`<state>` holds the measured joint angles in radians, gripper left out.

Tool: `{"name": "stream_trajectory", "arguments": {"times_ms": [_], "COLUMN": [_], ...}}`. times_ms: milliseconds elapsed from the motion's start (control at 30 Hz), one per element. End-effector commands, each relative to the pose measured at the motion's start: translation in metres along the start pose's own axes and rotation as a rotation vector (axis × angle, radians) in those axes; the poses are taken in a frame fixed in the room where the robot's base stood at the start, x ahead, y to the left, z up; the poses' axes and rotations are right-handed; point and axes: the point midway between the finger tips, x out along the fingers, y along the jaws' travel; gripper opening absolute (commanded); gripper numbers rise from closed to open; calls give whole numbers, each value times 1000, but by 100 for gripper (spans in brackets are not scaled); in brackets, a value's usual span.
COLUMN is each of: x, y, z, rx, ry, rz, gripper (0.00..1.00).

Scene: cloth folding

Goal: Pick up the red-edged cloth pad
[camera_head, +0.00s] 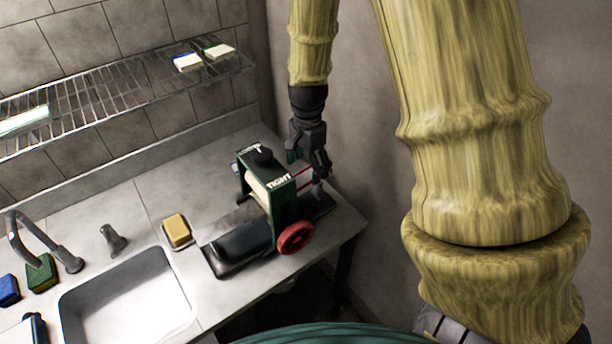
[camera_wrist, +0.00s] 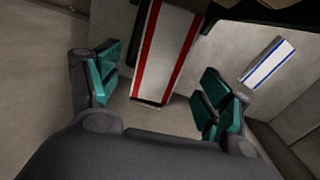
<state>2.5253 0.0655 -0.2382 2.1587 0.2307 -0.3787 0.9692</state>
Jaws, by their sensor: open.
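The red-edged cloth pad (camera_wrist: 165,50) is white with a red stripe along each long side. In the wrist view it lies between my spread fingers, with gaps on both sides. My gripper (camera_wrist: 162,92) is open, with teal finger pads apart and nothing held. In the head view my gripper (camera_head: 309,168) points down at the wringer's right side.
The wringer has a red knob (camera_head: 296,237) and stands on a dark tray (camera_head: 236,252). A yellow sponge (camera_head: 177,230) and a sink (camera_head: 128,300) are to the left. Blue-edged (camera_head: 187,62) and green-edged (camera_head: 219,51) pads lie on the wire rack. The wall is close on the right.

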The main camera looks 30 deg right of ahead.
Motion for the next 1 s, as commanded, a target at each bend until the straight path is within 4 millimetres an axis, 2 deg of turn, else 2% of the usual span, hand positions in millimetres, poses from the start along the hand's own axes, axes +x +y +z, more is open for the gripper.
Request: {"name": "stream_trajectory", "arguments": {"times_ms": [300,633,667,900,933,1000], "x": [25,29,29,29,29,29], "y": [0,0,0,0,0,0], "z": [1,1,1,1,1,1], "rx": [0,0,0,0,0,0], "ry": [-1,0,0,0,0,0], "rz": [0,-2,-2,-1,-1,-1], "gripper": [79,79,77,33,29,29]}}
